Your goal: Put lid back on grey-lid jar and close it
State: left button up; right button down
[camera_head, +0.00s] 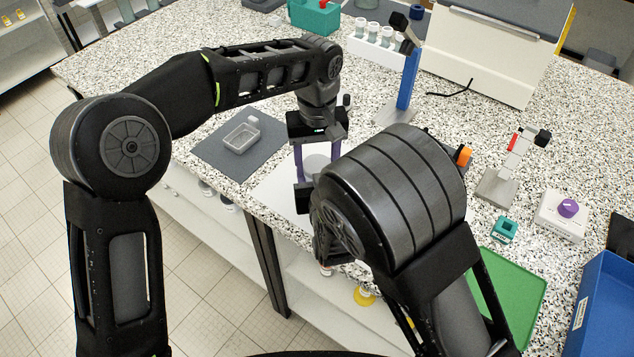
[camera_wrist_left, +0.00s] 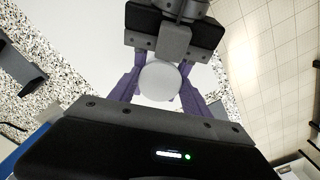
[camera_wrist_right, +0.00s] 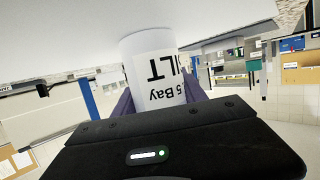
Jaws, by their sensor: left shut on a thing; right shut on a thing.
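The jar (camera_wrist_right: 155,60) is white with a printed label and stands upright on or just above a white mat (camera_head: 273,188). My right gripper (camera_wrist_right: 158,92) is shut around its side; in the head view my right arm mostly hides that gripper. The round pale grey lid (camera_wrist_left: 160,80) shows from above in the left wrist view, and in the head view (camera_head: 316,163). My left gripper (camera_wrist_left: 158,88) points down over the jar and is shut on the lid. The lid is at the jar's top; whether it is seated or slightly raised cannot be told.
A blue-column stand (camera_head: 408,80) and a rack of vials (camera_head: 373,42) stand behind. A green tray (camera_head: 508,295), a small teal block (camera_head: 504,229) and a blue bin (camera_head: 605,310) are at the right.

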pick_arm(q)
jog(key=c, duration=0.9)
jog(key=o, duration=1.5)
jog(key=shift+o, duration=0.2)
jog(key=shift+r, duration=2.25)
jog(key=shift+c, duration=0.2)
